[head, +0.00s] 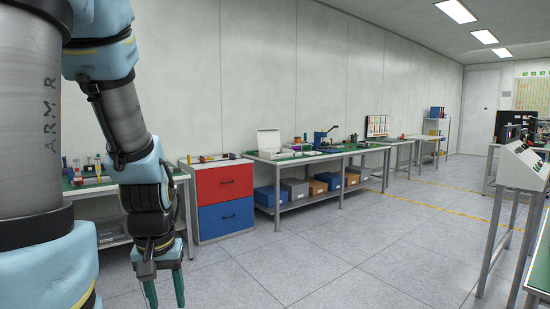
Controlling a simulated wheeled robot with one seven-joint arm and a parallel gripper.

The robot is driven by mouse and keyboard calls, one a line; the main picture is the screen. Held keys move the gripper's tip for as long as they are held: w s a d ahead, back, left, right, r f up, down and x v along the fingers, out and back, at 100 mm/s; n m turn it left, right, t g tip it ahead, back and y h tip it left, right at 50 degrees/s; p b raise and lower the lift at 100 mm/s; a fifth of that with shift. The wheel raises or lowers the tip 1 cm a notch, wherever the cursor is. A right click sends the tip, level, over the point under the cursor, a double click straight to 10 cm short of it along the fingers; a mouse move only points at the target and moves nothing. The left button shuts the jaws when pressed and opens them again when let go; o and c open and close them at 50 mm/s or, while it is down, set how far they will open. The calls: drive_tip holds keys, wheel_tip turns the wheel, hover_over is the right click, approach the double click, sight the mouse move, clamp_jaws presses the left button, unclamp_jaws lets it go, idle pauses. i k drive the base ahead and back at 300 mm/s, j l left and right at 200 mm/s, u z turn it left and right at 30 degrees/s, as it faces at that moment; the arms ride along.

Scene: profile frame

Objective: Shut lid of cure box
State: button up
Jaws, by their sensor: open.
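A white box with a raised lid (268,139) stands at the left end of the green-topped workbench along the wall. It looks like the cure box, with its lid open; its inside is too small to make out. My gripper (164,290) hangs down at the lower left, with its two green fingers apart and nothing between them. The lower finger ends are near the picture's bottom edge. The gripper is well in front of the box and to its left, not touching it.
A cabinet with a red drawer (225,181) and a blue drawer (226,217) stands left of the workbench (345,149). Several bins sit on its lower shelf. A blue press (325,138) stands right of the box. Grey floor (340,250) is clear in front; a console (523,166) stands at right.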

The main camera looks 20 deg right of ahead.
sight(267, 139)
drive_tip(key=i+l+z, duration=0.35)
drive_tip(key=i+z, duration=0.15)
drive_tip(key=i, duration=0.25)
drive_tip(key=i+z, duration=0.4)
drive_tip(key=i, duration=1.95)
drive_tip(key=i+u, duration=0.15)
drive_tip(key=i, duration=0.35)
drive_tip(key=i+l+u, duration=0.1)
drive_tip(key=i, duration=0.35)
drive_tip(key=i+l+u, duration=0.15)
drive_tip(key=i, duration=0.35)
drive_tip(key=i+l+u, duration=0.15)
drive_tip(key=i, duration=0.3)
drive_tip(key=i+l+u, duration=0.25)
drive_tip(key=i+u, duration=0.2)
drive_tip(key=i+l+u, duration=0.3)
drive_tip(key=u, duration=0.15)
drive_tip(key=i+l+u, duration=0.25)
drive_tip(key=l+u, duration=0.25)
drive_tip(key=i+l+u, duration=0.2)
drive_tip(key=l+u, duration=0.25)
drive_tip(key=l, duration=0.15)
drive_tip(key=i+l+u, duration=0.1)
drive_tip(key=l+u, duration=0.15)
drive_tip(key=l, duration=0.4)
drive_tip(key=l+u, duration=0.25)
drive_tip(key=l, duration=0.4)
